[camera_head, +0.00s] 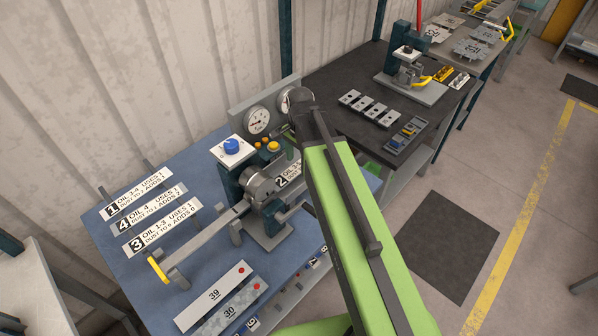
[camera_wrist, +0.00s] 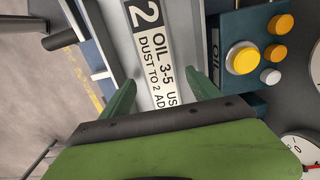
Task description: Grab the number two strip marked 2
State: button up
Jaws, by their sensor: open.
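The strip marked 2 (camera_wrist: 158,50) is white with black print. In the wrist view it runs away from my gripper (camera_wrist: 161,82), between the two green fingers. The fingers are apart, one on each side of the strip, and I see no contact. In the head view the strip (camera_head: 287,177) lies at the bender, right of its clamp, and my arm hides its right part.
Strips 1 (camera_head: 137,201), 4 (camera_head: 150,208) and 3 (camera_head: 160,228) rest on a rack at left. Plates 39 (camera_head: 214,296) and 30 lie in front. The bender's lever (camera_head: 205,238) reaches left. A button box (camera_wrist: 250,55) and gauges stand close on the strip's right in the wrist view.

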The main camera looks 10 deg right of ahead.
jog(key=shift+r, duration=0.2)
grip_shut()
